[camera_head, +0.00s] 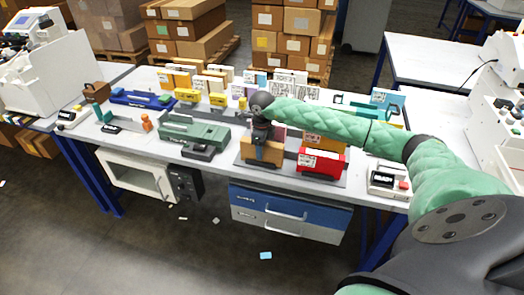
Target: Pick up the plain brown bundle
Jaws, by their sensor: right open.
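A plain brown bundle (272,154) stands at the left end of a dark grey tray (301,179) on the front of the white table. My right gripper (261,146) is pointing down right at the brown bundle. Its fingers are open and overlap the bundle in this view; I cannot tell whether they touch it. The gripper and its wrist hide part of the bundle. My left gripper is not in view.
A red bundle (321,165) with a white label and an orange bundle (322,141) stand to the right on the tray. A green machine (194,131) is to the left. Several labelled packs (213,83) stand in rows behind. A small device (388,182) sits at the right.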

